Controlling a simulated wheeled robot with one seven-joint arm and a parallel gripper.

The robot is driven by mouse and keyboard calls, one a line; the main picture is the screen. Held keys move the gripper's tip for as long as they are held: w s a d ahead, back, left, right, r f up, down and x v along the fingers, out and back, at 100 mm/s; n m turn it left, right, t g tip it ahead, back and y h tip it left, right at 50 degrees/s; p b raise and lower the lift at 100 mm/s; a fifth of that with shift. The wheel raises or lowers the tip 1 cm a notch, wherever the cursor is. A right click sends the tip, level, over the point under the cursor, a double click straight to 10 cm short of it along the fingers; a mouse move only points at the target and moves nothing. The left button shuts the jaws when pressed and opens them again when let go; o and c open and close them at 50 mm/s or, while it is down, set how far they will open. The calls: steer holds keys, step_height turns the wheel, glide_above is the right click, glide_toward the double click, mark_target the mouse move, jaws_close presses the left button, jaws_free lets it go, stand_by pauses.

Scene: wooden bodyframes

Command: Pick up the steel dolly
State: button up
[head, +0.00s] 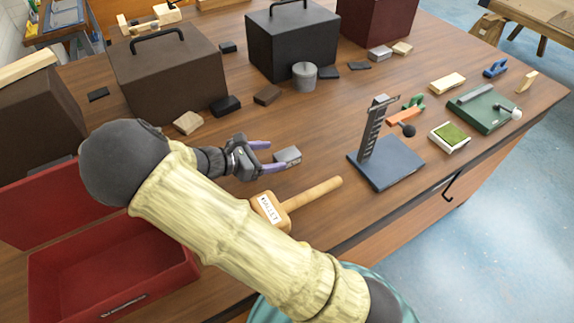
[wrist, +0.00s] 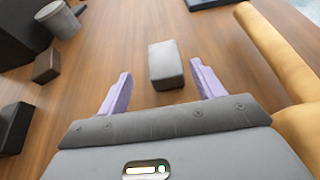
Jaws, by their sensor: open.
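The steel dolly, a small grey block (head: 288,154), lies on the wooden workbench just beyond the fingertips of my gripper (head: 270,157). In the wrist view the steel dolly (wrist: 165,64) sits between and slightly ahead of the two lavender fingers, with bare wood showing on both sides of it. My gripper (wrist: 162,72) is open and empty, its fingers apart from the block.
A wooden mallet (head: 315,192) lies close by, its handle along the right in the wrist view. A blue-based stand (head: 388,170) is to the right. A grey cylinder (head: 304,77), small blocks and dark boxes are behind. An open red case (head: 115,262) is at left.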

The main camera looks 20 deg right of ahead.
mark_target(293, 153)
stand_by(0.3)
steer(key=shift+x, duration=1.15)
steer(key=shift+d, duration=0.1)
steer(key=x, duration=0.5)
steer(key=shift+s+d+r+p, duration=0.15)
steer(key=shift+s+p, duration=0.1)
steer(key=shift+p, duration=0.15)
jaws_close()
